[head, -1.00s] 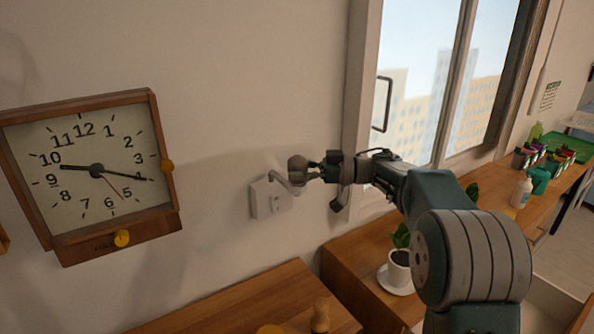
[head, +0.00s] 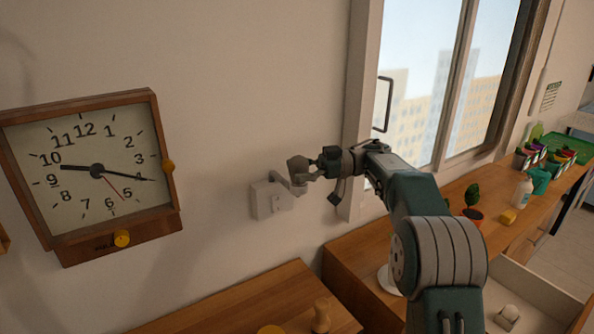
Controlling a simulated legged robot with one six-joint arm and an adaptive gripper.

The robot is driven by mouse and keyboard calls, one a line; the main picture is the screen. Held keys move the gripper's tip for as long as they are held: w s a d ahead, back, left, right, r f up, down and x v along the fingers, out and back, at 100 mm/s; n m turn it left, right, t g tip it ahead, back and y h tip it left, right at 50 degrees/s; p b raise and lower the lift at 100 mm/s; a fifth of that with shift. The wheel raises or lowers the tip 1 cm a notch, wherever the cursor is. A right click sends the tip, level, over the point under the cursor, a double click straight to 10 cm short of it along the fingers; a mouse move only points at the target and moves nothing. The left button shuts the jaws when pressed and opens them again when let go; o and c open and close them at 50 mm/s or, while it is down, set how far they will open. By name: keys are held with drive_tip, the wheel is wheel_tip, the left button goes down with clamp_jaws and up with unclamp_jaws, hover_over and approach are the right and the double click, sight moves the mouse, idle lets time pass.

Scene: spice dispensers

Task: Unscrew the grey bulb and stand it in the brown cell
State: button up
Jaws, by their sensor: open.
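The grey bulb (head: 298,164) sits upright on the short arm of a white wall lamp fixture (head: 268,199), between the clock and the window. My gripper (head: 306,174) is open at the bulb's right side, with its fingers close to the bulb's lower part and the fixture's arm. I cannot tell whether the fingers touch the bulb. I cannot make out a brown cell in this view.
An open pale drawer (head: 535,300) at the lower right holds a white rounded object (head: 507,317). A potted plant (head: 472,204), a yellow block (head: 508,217) and a white bottle (head: 522,192) stand on the wooden counter. A wooden clock (head: 97,170) hangs left.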

drive_tip(key=m+t, duration=0.2)
drive_tip(key=t, duration=0.2)
drive_tip(key=shift+d+m+y, duration=0.1)
drive_tip(key=shift+m+y, duration=0.3)
drive_tip(key=m+t, duration=0.1)
drive_tip(key=t, duration=0.2)
drive_tip(key=m+t, duration=0.2)
drive_tip(key=t, duration=0.1)
drive_tip(key=shift+r+m+h, duration=0.1)
drive_tip(key=shift+m+h, duration=0.2)
drive_tip(key=m+t+h, duration=0.1)
drive_tip(key=m+t, duration=0.2)
drive_tip(key=t, duration=0.1)
drive_tip(key=shift+t+h, duration=0.3)
drive_tip(key=shift+h, duration=0.1)
drive_tip(key=m+t+h, duration=0.1)
drive_tip(key=m+t, duration=0.1)
drive_tip(key=shift+t+h, duration=0.3)
drive_tip(key=shift+h, duration=0.1)
drive_tip(key=shift+m+t+h, duration=2.5)
drive_tip(key=shift+m+h, duration=0.3)
drive_tip(key=shift+h, duration=0.6)
drive_tip(key=shift+w+m+t+h, duration=0.1)
drive_tip(key=shift+m+t+h, duration=0.3)
drive_tip(key=shift+m+h, duration=0.45)
drive_tip(key=shift+m+h, duration=0.75)
drive_tip(key=shift+h, duration=0.8)
